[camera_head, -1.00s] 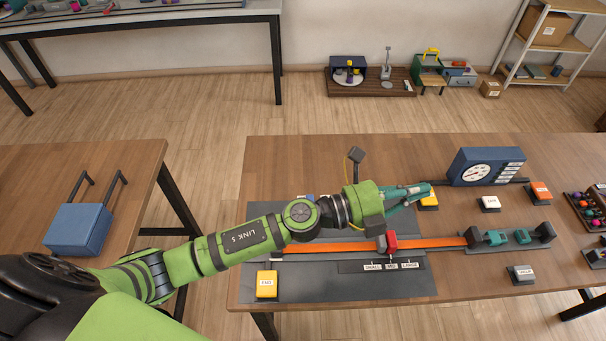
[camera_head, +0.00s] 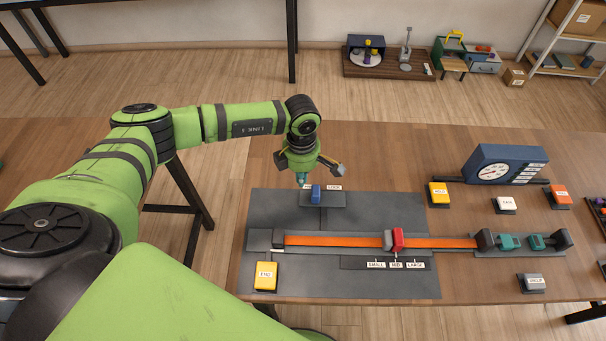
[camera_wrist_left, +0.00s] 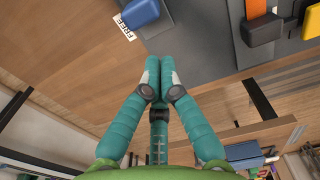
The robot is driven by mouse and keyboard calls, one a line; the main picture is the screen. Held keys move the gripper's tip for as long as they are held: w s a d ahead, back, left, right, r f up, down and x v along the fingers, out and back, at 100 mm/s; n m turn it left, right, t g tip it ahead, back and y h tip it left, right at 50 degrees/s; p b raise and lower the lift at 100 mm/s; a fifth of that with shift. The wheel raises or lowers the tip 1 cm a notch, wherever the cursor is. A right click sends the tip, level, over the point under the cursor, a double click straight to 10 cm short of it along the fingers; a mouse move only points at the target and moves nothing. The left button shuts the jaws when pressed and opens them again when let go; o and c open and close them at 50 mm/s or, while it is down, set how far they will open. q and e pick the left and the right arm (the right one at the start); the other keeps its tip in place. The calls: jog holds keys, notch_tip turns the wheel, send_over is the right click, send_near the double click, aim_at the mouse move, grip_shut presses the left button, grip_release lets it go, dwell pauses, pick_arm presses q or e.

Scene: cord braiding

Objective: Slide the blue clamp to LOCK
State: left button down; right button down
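The blue clamp (camera_head: 316,193) sits on a dark grey slide plate (camera_head: 338,200) at the back of the dark mat, left of the plate's middle. The LOCK label (camera_head: 334,187) is behind the plate, right of the clamp. In the left wrist view the clamp (camera_wrist_left: 140,12) is at the top edge, beside the FREE label (camera_wrist_left: 124,27). My left gripper (camera_head: 303,182) is just behind and left of the clamp, pointing down. In the left wrist view its teal fingers (camera_wrist_left: 158,66) are together, with nothing between them and apart from the clamp. My right gripper is not in view.
An orange band (camera_head: 340,241) runs along a rail in front of the clamp, with a red slider (camera_head: 397,239) on it. A yellow END button (camera_head: 265,277) is at the front left. A blue gauge box (camera_head: 505,165) stands at the back right.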

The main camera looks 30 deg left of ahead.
aim_at(316, 191)
pick_arm(q)
notch_tip(316, 191, down, 6)
jog(key=b, duration=0.3)
jog(key=shift+b, duration=0.35)
jog(key=shift+w+d+f+b, duration=0.1)
jog(key=shift+d+f+b, duration=0.1)
jog(key=shift+f+b, duration=0.3)
jog(key=shift+w+d+r+b, duration=0.1)
jog(key=shift+w+d+b, duration=0.25)
jog(key=shift+d, duration=0.4)
jog(key=shift+w+d+b, duration=0.25)
jog(key=shift+w+d, duration=0.1)
jog(key=shift+d, duration=0.4)
jog(key=shift+w+d+b, duration=0.3)
jog(key=shift+d+b, duration=0.1)
jog(key=shift+d, duration=0.2)
jog(key=shift+a, duration=0.1)
jog(key=shift+s+a, duration=0.3)
jog(key=shift+a, duration=0.15)
notch_tip(316, 191, up, 7)
jog(key=p, duration=0.4)
jog(key=shift+p, duration=0.4)
